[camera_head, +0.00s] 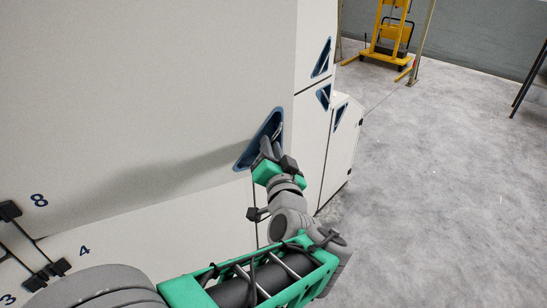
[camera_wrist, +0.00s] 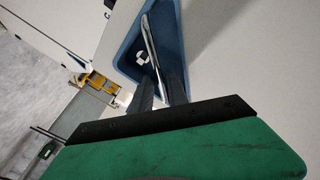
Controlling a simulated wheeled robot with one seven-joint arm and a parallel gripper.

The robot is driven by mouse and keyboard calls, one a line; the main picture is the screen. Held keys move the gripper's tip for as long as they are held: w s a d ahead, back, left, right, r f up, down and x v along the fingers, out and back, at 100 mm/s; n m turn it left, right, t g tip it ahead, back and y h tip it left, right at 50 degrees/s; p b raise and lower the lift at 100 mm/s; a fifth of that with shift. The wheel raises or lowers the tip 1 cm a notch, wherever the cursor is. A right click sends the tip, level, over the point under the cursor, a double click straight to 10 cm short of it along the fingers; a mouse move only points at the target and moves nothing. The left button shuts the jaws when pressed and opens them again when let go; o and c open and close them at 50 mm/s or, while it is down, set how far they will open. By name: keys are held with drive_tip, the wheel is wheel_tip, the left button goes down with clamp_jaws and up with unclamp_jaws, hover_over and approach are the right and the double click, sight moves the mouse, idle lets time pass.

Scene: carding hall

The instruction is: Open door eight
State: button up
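Door eight (camera_head: 150,90) is the large pale panel filling the left of the head view, marked with a blue 8 (camera_head: 39,200). It looks closed. Near its lower right corner is a blue triangular recess (camera_head: 245,160). The recess (camera_wrist: 134,55) also shows in the wrist view, with a slim metal handle bar (camera_wrist: 151,42) across it. My gripper (camera_head: 268,150) is at this recess with its fingers reaching in. In the wrist view, the dark fingers (camera_wrist: 161,78) stand apart with the bar's near end between them. Whether they touch the bar is unclear.
A panel marked 4 (camera_head: 84,250) lies below door eight. More pale panels with blue triangular recesses (camera_head: 322,58) continue to the right. A yellow lift truck (camera_head: 388,45) stands at the back. Grey floor (camera_head: 440,190) on the right is clear.

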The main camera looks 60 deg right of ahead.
drive_tip(key=shift+b+v, duration=0.75)
drive_tip(key=shift+v, duration=2.05)
drive_tip(key=shift+c, duration=0.4)
